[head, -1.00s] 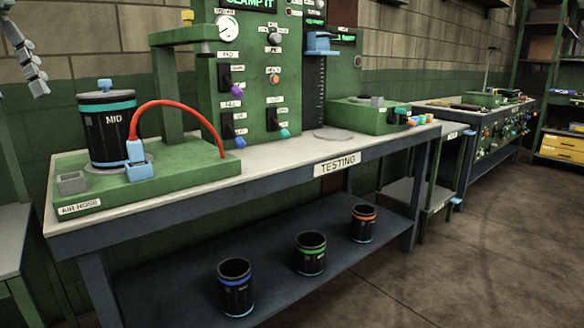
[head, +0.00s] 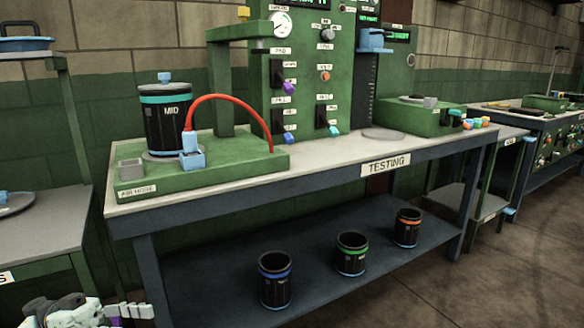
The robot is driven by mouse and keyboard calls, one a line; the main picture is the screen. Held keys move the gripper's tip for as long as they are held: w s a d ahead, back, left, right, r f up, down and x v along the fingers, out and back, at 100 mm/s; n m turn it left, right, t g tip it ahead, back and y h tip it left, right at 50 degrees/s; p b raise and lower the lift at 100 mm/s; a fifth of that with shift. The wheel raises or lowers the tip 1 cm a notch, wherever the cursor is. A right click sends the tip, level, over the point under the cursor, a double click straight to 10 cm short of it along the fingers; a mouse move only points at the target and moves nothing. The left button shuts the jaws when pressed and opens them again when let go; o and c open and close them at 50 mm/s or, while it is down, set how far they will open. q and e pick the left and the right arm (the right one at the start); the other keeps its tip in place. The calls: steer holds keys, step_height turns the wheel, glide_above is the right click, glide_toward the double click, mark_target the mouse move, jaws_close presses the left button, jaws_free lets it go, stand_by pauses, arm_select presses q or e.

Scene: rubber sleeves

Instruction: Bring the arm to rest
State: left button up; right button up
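My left gripper (head: 130,311) and part of its arm show at the bottom left corner of the head view, low in front of the testing bench. The frame edge cuts them off, and I cannot tell whether the fingers are open or shut. I see nothing held in it. My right gripper is out of view. A black sleeve marked MID (head: 167,125) with a teal band stands upright on the green air hose station (head: 230,157). A red hose (head: 226,97) arches beside it to a light blue fitting (head: 191,152).
The testing bench (head: 330,170) has a lower shelf (head: 205,280) holding black cups with blue (head: 275,282), green (head: 351,255) and orange (head: 408,229) bands. A grey side table (head: 45,225) stands at left. Open floor (head: 420,300) lies at right.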

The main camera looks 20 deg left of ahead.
arm_select(q)
steer(key=w+f+n+t+y, duration=0.4)
steer(key=w+t, duration=0.3)
steer(key=w+f+n+t+y, duration=0.3)
steer(key=w+t+y, duration=0.2)
steer(key=w+t, duration=0.15)
steer(key=w+a+f+n+g+y, duration=0.1)
steer(key=a+f+n+g+y, duration=0.1)
steer(key=a+f+y, duration=0.35)
steer(key=w+a+f+n+g+y, duration=0.1)
steer(key=a+f+n+y, duration=0.1)
steer(key=f+y, duration=0.65)
steer(key=s+f+m+g+y, duration=0.25)
steer(key=s+f+g, duration=0.85)
steer(key=s+f, duration=0.7)
steer(key=s+d+f+n+h, duration=0.1)
steer(key=s+d+f+h, duration=0.1)
steer(key=d, duration=0.9)
steer(key=s+d+f+n+g+h, duration=0.1)
steer(key=s+d+f+h, duration=0.1)
steer(key=d, duration=0.9)
steer(key=shift+s+d+f, duration=0.25)
steer(key=shift+s+f, duration=0.4)
steer(key=shift+f, duration=0.15)
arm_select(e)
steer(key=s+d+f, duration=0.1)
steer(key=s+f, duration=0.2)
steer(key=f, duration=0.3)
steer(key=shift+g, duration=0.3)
